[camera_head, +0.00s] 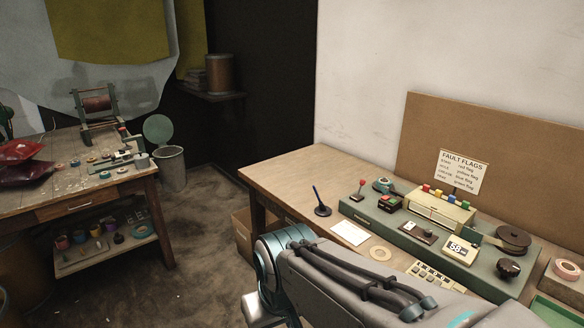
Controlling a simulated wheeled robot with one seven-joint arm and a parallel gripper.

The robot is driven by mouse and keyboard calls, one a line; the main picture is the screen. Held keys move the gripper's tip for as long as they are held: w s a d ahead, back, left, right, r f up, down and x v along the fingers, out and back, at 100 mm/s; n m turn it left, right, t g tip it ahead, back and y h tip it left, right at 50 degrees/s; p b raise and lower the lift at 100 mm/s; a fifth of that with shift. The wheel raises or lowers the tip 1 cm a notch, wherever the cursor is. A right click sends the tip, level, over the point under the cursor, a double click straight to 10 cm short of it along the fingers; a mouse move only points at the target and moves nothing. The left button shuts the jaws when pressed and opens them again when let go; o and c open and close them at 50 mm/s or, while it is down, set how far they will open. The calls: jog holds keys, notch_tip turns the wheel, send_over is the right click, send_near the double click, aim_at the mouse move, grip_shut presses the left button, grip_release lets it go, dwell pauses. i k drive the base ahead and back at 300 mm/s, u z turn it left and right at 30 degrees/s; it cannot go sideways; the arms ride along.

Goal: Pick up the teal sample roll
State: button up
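I cannot tell for certain which thing is the teal sample roll. A teal-green ring-shaped roll (141,231) lies at the right end of the lower shelf of the left table. A small teal round thing (382,185) stands at the back of the right bench's green panel, and it may be a roll in a holder. Several small rolls (105,175) on the left tabletop are too small to make out well. My grey arm crosses the bottom of the view in front of the right bench. My gripper is not visible.
The right bench (290,172) holds a green panel with a dark reel (512,239), a "58" display (459,250) and a pink roll (566,270). The left table (60,190) has a winder (97,108) and red bags (25,150). A bin (169,168) stands between them; floor is open.

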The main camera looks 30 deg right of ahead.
aim_at(388, 184)
jog(key=z, duration=0.05)
jog(key=i, duration=1.55)
jog(key=z, duration=1)
jog(key=i, duration=0.65)
jog(key=z, duration=0.45)
